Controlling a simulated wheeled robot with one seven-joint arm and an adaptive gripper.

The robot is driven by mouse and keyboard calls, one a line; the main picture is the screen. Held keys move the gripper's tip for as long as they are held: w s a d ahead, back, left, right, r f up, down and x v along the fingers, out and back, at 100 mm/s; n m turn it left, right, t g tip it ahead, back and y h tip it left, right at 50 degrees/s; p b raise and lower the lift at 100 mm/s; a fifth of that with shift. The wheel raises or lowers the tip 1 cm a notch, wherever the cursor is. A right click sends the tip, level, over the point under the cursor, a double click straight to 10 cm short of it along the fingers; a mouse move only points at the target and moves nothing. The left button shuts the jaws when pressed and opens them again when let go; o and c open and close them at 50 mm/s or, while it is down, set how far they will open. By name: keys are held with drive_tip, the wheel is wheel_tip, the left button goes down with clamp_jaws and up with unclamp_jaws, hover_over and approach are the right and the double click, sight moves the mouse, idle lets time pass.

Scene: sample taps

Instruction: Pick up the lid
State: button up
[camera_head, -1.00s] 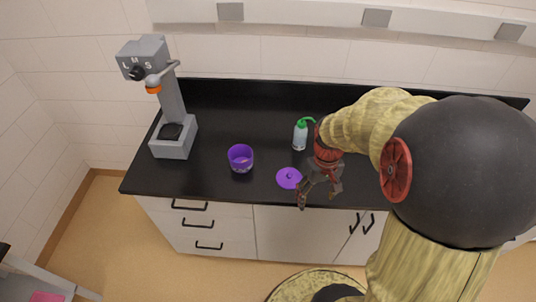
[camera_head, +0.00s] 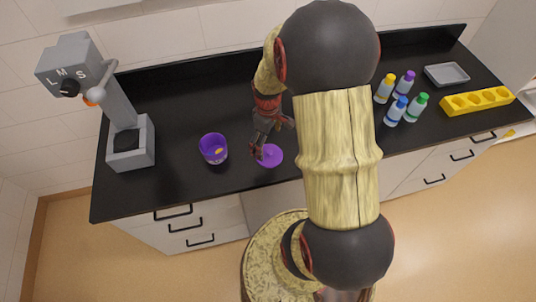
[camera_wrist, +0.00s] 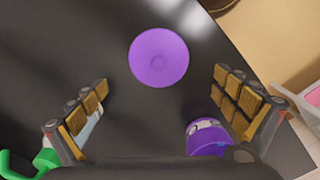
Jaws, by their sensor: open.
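The purple lid (camera_head: 270,156) is a flat disc with a small centre knob, lying on the black counter near its front edge. In the wrist view the lid (camera_wrist: 159,57) lies ahead of my fingertips, roughly centred between them and apart from both. My gripper (camera_head: 266,138) is open and empty, just above and behind the lid; its padded fingers (camera_wrist: 166,92) are wide apart in the wrist view. A purple cup (camera_head: 213,148) stands open to the left of the lid; it also shows beside the right finger in the wrist view (camera_wrist: 206,136).
A grey mixer-like device (camera_head: 131,140) stands at the left. Several capped bottles (camera_head: 393,110), a yellow rack (camera_head: 477,101) and a grey tray (camera_head: 447,74) are at the right. The counter around the lid is clear.

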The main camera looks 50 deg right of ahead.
sight(270, 153)
drive_tip(key=f, duration=0.4)
drive_tip(key=f+b, duration=0.1)
drive_tip(key=f, duration=0.1)
drive_tip(key=shift+s+d+f, duration=0.1)
drive_tip(key=shift+s+d, duration=0.05)
drive_tip(key=shift+s, duration=0.1)
drive_tip(key=shift+c, duration=1.2)
drive_tip(key=c, duration=1.1)
drive_tip(key=shift+s, duration=0.15)
drive_tip(key=c, duration=0.7)
drive_tip(key=shift+f, duration=0.1)
